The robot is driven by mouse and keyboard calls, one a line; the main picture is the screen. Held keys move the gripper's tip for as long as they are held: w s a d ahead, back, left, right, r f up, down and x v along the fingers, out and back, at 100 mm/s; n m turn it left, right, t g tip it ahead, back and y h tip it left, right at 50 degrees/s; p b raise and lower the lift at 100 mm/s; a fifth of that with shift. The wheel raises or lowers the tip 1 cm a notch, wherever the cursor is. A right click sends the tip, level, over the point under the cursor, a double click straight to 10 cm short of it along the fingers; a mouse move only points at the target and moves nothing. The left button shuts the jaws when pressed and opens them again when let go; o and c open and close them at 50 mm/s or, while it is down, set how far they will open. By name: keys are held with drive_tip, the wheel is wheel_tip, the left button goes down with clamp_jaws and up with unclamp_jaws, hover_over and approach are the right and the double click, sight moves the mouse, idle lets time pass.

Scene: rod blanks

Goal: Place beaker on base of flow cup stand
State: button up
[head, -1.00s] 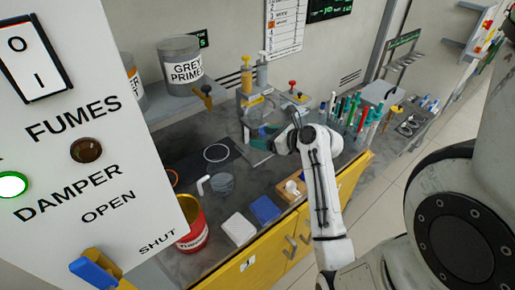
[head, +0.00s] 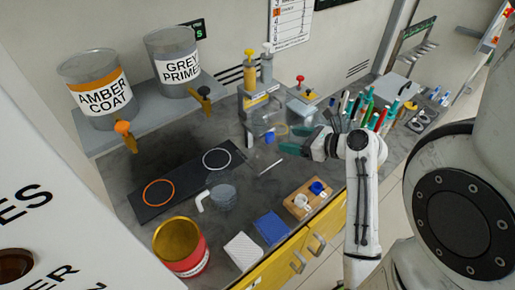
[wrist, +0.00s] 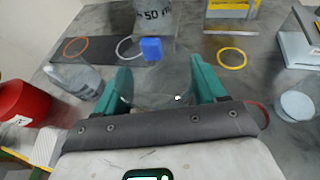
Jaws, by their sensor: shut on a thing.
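My gripper (head: 283,140) reaches in from the right over the grey bench. In the wrist view its green fingers (wrist: 160,84) close around a clear beaker (wrist: 160,75), whose outline is faint. A small blue block (wrist: 151,49) shows at the beaker's far side; I cannot tell whether it is attached. A stand with yellow and grey pump tops (head: 258,98) is just left of and behind the gripper. I cannot tell for sure which is the flow cup stand. The beaker appears off the bench.
A black mat (head: 185,180) with orange and white rings lies to the left. A red can (head: 181,250), a clear cup (head: 222,196), a white block (head: 242,251), a blue block (head: 271,228) and a wooden tray (head: 313,208) stand in front. Pens (head: 370,112) crowd the right.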

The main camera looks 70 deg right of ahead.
approach(258, 155)
drive_tip(key=w, duration=0.1)
drive_tip(key=w+d+r, duration=0.1)
drive_tip(key=w, duration=0.2)
drive_tip(key=shift+w+d+r, duration=0.2)
drive_tip(key=shift+w+d, duration=0.05)
drive_tip(key=shift+w, duration=0.15)
drive_tip(key=shift+w+d, duration=0.15)
drive_tip(key=shift+w, duration=0.4)
drive_tip(key=w, duration=0.1)
drive_tip(key=w+d, duration=0.1)
drive_tip(key=w, duration=0.1)
drive_tip(key=shift+w+f+p, duration=0.1)
drive_tip(key=shift+w+p, duration=0.15)
drive_tip(key=shift+p, duration=0.05)
drive_tip(key=shift+s+f, duration=0.15)
drive_tip(key=shift+f, duration=0.4)
drive_tip(key=shift+f, duration=0.15)
drive_tip(key=o, duration=1.1)
drive_tip(key=shift+c, duration=0.2)
